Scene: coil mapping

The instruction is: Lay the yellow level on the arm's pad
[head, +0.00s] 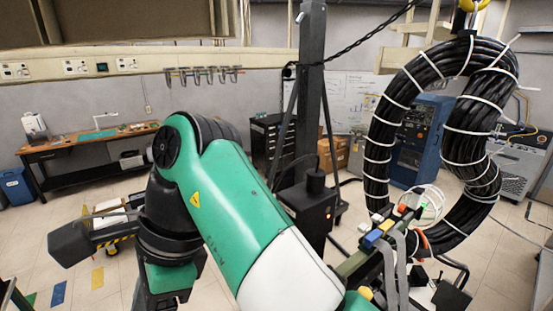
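I cannot make out a yellow level for certain in the head view. A large green and white jointed arm (226,196) fills the middle foreground, with black joints and a dark block at its left. I cannot tell which part of it is a pad. A small yellow block (385,227) sits beside blue, white and red pieces on a bracket at the lower right. A rounded yellow piece (366,293) shows at the bottom edge. Neither of my grippers can be picked out.
A thick black cable coil (381,130) with white ties hangs at the right from a yellow hook (473,5). A dark post (311,75) stands behind the arm. A wooden bench (85,140) is at the back left. Some floor at the left is clear.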

